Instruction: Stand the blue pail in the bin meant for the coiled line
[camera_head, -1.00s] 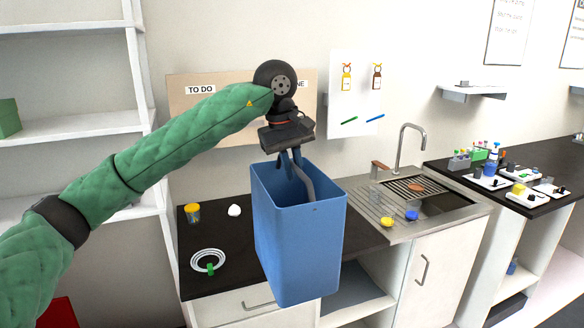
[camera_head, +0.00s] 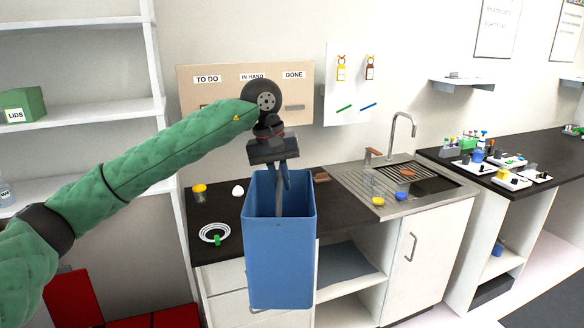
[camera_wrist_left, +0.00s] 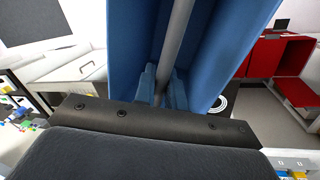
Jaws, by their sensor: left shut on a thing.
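The blue pail (camera_head: 281,265), a tall open-topped rectangular container, hangs upright in front of the dark counter in the head view. My left gripper (camera_head: 282,180) points down over its open top and is shut on a grey bar of the pail. In the left wrist view the pail's blue walls (camera_wrist_left: 235,35) surround the bar (camera_wrist_left: 176,35), and my fingers close on it. A white coil with a green piece (camera_head: 214,233), apparently the coiled line, lies on the counter left of the pail. Red containers (camera_head: 75,297) stand low at the left; no coil label is readable. My right gripper is out of view.
White shelves (camera_head: 75,110) with a green LIDS box (camera_head: 20,105) stand at the left. A yellow-lidded jar (camera_head: 199,192) and a white round object (camera_head: 238,190) sit on the counter. A sink (camera_head: 410,180) is to the right. Floor shows at lower right.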

